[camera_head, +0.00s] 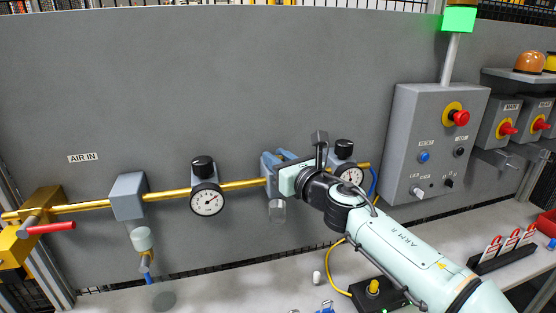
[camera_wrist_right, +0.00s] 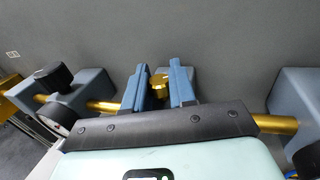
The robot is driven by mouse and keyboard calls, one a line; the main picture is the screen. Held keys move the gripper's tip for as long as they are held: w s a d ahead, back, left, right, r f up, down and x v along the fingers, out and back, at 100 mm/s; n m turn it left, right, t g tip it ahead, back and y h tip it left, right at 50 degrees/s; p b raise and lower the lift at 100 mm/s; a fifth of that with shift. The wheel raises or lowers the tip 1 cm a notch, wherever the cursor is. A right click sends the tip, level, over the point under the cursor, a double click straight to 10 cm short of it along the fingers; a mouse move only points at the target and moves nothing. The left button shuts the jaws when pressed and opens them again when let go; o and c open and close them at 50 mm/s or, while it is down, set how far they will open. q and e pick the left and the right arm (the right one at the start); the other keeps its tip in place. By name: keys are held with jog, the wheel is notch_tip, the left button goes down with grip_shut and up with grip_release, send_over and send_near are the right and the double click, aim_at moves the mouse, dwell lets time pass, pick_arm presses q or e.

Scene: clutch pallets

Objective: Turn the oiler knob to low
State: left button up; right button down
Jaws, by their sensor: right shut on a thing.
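The oiler sits on the brass air pipe right of the middle in the head view, mostly hidden behind my right gripper (camera_head: 276,160); its clear bowl (camera_head: 278,211) hangs below. In the right wrist view the brass oiler knob (camera_wrist_right: 159,82) shows between the two blue fingers of my right gripper (camera_wrist_right: 161,76). The fingers are closed around the knob. Any low mark or setting on the knob is too small to read. My left gripper is in neither view.
The brass pipe (camera_head: 240,184) runs along the grey panel. A gauge with a black knob (camera_head: 204,167) stands left of the oiler, another black knob (camera_head: 344,149) close on its right. A grey control box (camera_head: 433,140) is further right. A yellow cable (camera_head: 336,270) lies below.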

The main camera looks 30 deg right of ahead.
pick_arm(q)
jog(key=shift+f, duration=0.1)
pick_arm(e)
jog(key=shift+d+r+n+y, duration=0.1)
jog(key=shift+r+n+y, duration=0.2)
jog(key=shift+n+y, duration=0.6)
jog(key=shift+y, duration=0.5)
jog(key=shift+n+g+y, duration=0.5)
jog(key=shift+n+y, duration=0.3)
jog(key=shift+y, duration=0.4)
jog(key=n+g+y+p, duration=0.1)
jog(key=n+y, duration=0.1)
jog(key=y, duration=0.1)
jog(key=shift+g+p, duration=0.35)
jog(key=shift+g, duration=0.05)
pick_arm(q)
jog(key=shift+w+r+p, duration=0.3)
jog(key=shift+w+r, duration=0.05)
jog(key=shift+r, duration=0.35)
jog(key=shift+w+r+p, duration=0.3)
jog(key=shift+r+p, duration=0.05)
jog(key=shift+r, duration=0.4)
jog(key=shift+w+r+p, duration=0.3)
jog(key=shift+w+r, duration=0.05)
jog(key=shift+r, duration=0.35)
pick_arm(e)
jog(key=shift+r+n+g+y, duration=0.1)
jog(key=shift+n+g+y, duration=1.1)
jog(key=shift+n+y, duration=0.45)
